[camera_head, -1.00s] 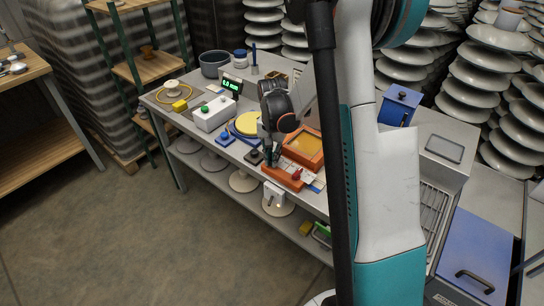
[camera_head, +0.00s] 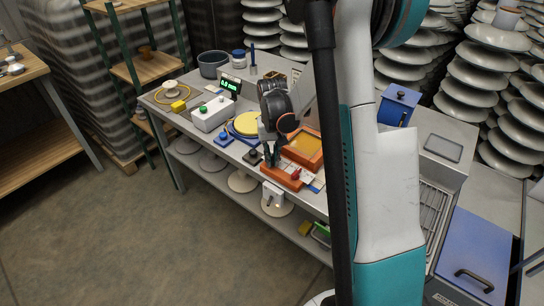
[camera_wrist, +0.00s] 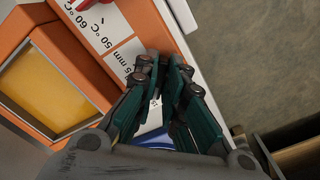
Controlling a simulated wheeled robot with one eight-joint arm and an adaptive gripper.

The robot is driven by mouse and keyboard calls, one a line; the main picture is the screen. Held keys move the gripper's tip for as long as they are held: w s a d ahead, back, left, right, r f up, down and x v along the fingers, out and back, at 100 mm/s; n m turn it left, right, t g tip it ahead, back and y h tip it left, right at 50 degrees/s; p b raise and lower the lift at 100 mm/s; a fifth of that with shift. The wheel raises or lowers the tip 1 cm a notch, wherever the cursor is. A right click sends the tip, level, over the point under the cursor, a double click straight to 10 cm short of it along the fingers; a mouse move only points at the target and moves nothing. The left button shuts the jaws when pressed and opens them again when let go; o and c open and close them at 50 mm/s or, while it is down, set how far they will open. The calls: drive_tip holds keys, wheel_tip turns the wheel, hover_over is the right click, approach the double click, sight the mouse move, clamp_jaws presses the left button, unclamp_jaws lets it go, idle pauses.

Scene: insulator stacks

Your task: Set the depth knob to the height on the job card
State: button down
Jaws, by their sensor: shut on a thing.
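My gripper (camera_head: 270,157) is low over the near edge of the bench, at the left end of the orange device (camera_head: 303,150). In the wrist view its green-sided fingers (camera_wrist: 161,78) are closed together beside a white label strip (camera_wrist: 105,30) reading 60 °C, 50 °C and a partly covered mm mark. The fingers hide what they grip; by its place it appears to be the depth knob. A red knob (camera_head: 297,172) sits on the device's front. A small display (camera_head: 231,85) shows green digits too small to read surely. I cannot make out a job card.
A white box with a green button (camera_head: 212,113), a blue block (camera_head: 224,139), a yellow disc (camera_head: 246,123) and a black block (camera_head: 253,157) stand left of my gripper. A grey bowl (camera_head: 212,63) is at the back. The orange device's raised window frame is close beside the fingers.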

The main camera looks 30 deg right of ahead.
sight(272, 159)
drive_tip(key=c, duration=1.7)
unclamp_jaws()
drive_tip(key=shift+r, duration=0.1)
wheel_tip(272, 159, up, 12)
drive_tip(key=shift+f, duration=0.1)
